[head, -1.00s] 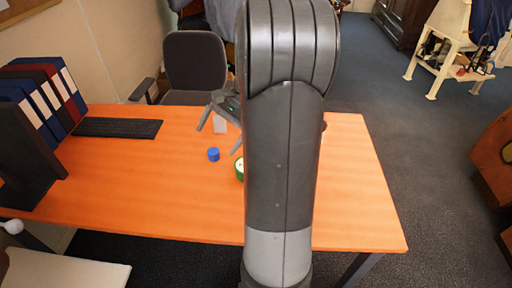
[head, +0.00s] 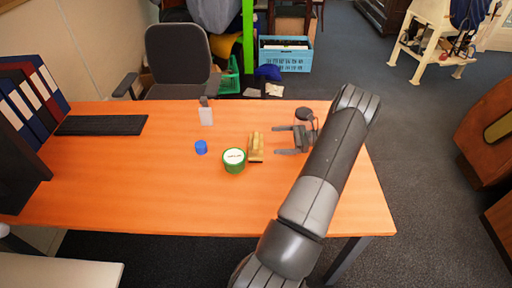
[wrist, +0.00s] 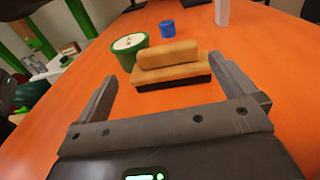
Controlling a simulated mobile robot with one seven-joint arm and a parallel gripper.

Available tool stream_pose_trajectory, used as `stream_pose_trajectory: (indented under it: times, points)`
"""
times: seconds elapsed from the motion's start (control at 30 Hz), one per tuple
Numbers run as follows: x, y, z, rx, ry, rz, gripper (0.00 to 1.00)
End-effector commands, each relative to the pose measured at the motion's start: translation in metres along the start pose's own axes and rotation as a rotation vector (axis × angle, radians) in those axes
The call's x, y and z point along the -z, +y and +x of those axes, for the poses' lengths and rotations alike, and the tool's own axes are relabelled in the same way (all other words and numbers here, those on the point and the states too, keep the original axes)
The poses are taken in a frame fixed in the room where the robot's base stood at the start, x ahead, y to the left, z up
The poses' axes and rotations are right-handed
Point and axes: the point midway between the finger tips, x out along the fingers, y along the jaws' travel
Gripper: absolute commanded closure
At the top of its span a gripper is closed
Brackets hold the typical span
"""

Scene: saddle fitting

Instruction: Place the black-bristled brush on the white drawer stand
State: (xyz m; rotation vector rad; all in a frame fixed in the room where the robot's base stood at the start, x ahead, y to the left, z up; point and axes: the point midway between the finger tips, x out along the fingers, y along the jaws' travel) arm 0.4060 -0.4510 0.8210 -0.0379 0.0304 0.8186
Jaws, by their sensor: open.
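The brush (head: 256,147) has a light wooden body and stands on the orange table, right of the green tin. In the wrist view the brush (wrist: 172,72) shows a raised wooden grip and a dark bristle strip underneath, facing me. My gripper (head: 277,140) is open and empty, just right of the brush in the head view. In the wrist view my gripper's fingers (wrist: 163,72) point at the brush, which lies ahead in the gap's direction. A white flat top (head: 60,274) at the lower left may be the drawer stand; no drawers show.
The green tin (head: 233,160) stands close beside the brush. A blue cap (head: 201,147) and a white bottle (head: 206,114) stand further left on the table (head: 120,185). A keyboard (head: 102,125) and binders (head: 30,100) fill the left end. The table's front middle is clear.

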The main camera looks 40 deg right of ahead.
Motion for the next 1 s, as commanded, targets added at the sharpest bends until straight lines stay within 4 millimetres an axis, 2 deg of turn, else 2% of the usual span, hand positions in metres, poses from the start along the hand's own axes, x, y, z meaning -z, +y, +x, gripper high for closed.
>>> stream_pose_trajectory:
  times: [0.1,0.23,0.5,0.77,1.0]
  points:
    - [0.011,0.000,-0.013,0.037,-0.035,0.020,0.00]
    - [0.013,-0.001,-0.009,0.043,-0.045,0.025,0.00]
    - [0.011,-0.002,0.031,0.041,-0.043,0.024,0.00]
    - [0.010,-0.004,0.054,0.042,-0.043,0.023,0.00]
    - [0.009,-0.008,0.088,0.042,-0.042,0.023,0.00]
